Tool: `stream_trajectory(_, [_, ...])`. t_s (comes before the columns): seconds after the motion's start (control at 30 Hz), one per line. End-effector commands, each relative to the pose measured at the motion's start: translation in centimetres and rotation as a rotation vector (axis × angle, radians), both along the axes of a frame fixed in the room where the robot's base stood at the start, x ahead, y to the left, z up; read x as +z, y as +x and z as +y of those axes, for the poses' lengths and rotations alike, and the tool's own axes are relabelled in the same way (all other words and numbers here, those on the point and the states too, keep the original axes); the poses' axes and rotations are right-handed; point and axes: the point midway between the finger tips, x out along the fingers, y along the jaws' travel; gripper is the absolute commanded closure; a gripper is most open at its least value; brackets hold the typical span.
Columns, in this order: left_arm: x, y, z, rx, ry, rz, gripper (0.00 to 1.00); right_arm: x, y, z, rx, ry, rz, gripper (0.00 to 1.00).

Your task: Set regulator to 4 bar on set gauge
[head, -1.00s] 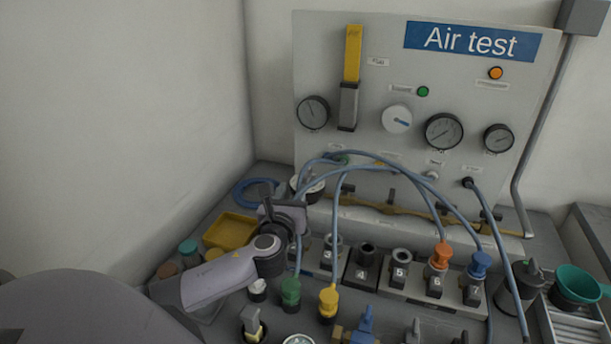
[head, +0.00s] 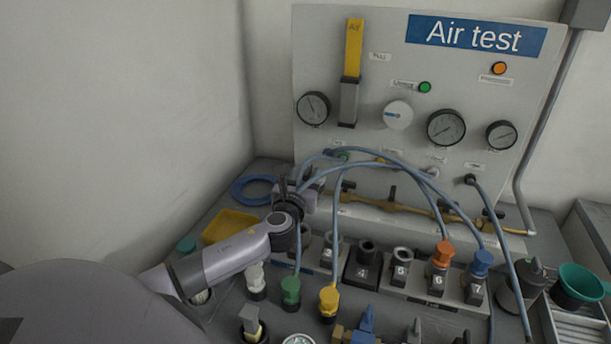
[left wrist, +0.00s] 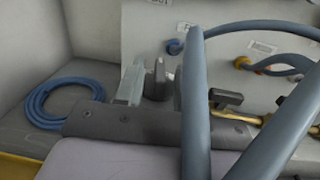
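The upright Air test panel (head: 460,75) carries a white round dial (head: 398,114) with a blue mark, which points left. Dark-rimmed gauges are at the panel's left (head: 313,108), middle right (head: 445,128) and far right (head: 500,135). Their small labels and scales are too blurred to read, so I cannot tell which is the set gauge. My left gripper (head: 291,187) is in front of the panel's lower left, below the left gauge and apart from the dials. Its fingers also show in the left wrist view (left wrist: 147,82), with nothing clearly held. The right gripper is out of view.
Blue hoses (head: 400,160) arch close to my left gripper and cross the left wrist view (left wrist: 195,100). A brass pipe (head: 370,205) runs along the panel's foot. Numbered sockets (head: 401,270), a yellow tray (head: 232,226) and a coiled blue hose (head: 254,188) are on the bench.

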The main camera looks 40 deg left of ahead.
Motion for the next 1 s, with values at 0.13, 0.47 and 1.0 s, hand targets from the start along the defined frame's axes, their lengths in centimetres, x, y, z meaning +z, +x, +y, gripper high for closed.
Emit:
stream_trajectory(0.13, [0.0,0.1,0.0,-0.001,-0.001,0.000,0.62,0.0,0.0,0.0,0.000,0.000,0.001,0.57])
stream_trajectory(0.47, [0.0,0.1,0.0,0.000,-0.001,0.000,1.00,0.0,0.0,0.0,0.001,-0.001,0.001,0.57])
stream_trajectory(1.0, [-0.3,0.0,0.8,-0.264,0.006,-0.003,1.00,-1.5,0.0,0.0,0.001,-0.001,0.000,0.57])
